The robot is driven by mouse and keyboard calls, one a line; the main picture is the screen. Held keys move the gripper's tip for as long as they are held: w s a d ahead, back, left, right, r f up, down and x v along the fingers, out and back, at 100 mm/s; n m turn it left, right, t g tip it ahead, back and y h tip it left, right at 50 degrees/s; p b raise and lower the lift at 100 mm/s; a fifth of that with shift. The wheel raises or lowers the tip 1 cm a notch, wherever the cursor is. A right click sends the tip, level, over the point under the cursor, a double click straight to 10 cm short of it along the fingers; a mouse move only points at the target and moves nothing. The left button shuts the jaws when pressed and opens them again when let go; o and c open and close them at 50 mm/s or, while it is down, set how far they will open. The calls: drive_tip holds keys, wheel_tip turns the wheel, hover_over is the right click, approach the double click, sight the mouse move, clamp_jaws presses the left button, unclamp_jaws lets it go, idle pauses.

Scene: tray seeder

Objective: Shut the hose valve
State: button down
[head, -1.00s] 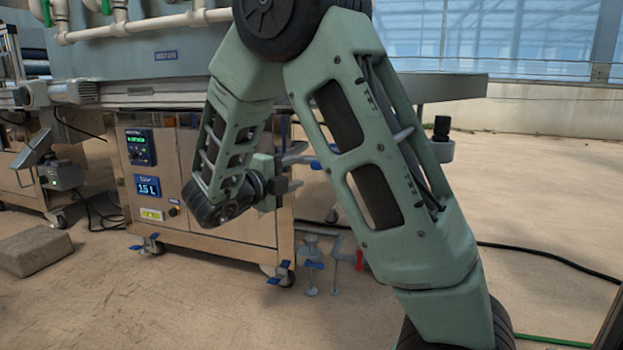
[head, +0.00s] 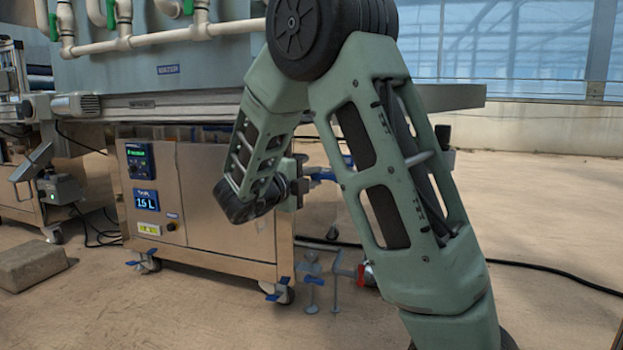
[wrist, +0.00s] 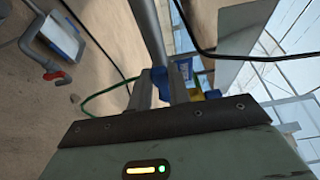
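A red valve handle (head: 361,275) sits low on grey pipework near the floor, right of the steel cabinet, partly behind my arm. In the wrist view a red handle (wrist: 54,75) shows at the end of a bent grey pipe (wrist: 32,45), at the upper left and away from my fingers. My gripper (wrist: 162,88) shows two grey fingers with a gap between them. A grey pipe rises beyond the gap; I cannot tell if it touches. A blue part (wrist: 184,69) and a yellow part (wrist: 196,95) are beside the right finger. In the head view my fingertips are hidden.
The steel cabinet (head: 228,205) on casters stands under the big grey machine. Grey stands with blue handles (head: 313,280) are beside it. A black cable (head: 555,280) crosses the floor at right. A stone block (head: 30,267) lies at left. Open floor is at front left.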

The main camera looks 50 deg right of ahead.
drive_tip(key=shift+f, duration=0.1)
drive_tip(key=s+d+f+n+t+h+p, duration=0.1)
drive_tip(key=s+f+n+t+p, duration=0.1)
drive_tip(key=n, duration=0.9)
drive_tip(key=s+d+f+n+t+h+p, duration=0.1)
drive_tip(key=s+f+n+t+p, duration=0.2)
drive_tip(key=n+t+p, duration=0.3)
drive_tip(key=shift+s+d+f+n+t+h+p, duration=0.15)
drive_tip(key=shift+s+f+n+t+h+p, duration=0.2)
drive_tip(key=shift+n+p, duration=1.9)
drive_tip(key=shift+n+b, duration=0.5)
drive_tip(key=shift+n, duration=0.15)
drive_tip(key=c, duration=1.3)
unclamp_jaws()
drive_tip(key=p+v, duration=0.4)
drive_tip(key=v, duration=1.3)
drive_tip(key=shift+f, duration=0.2)
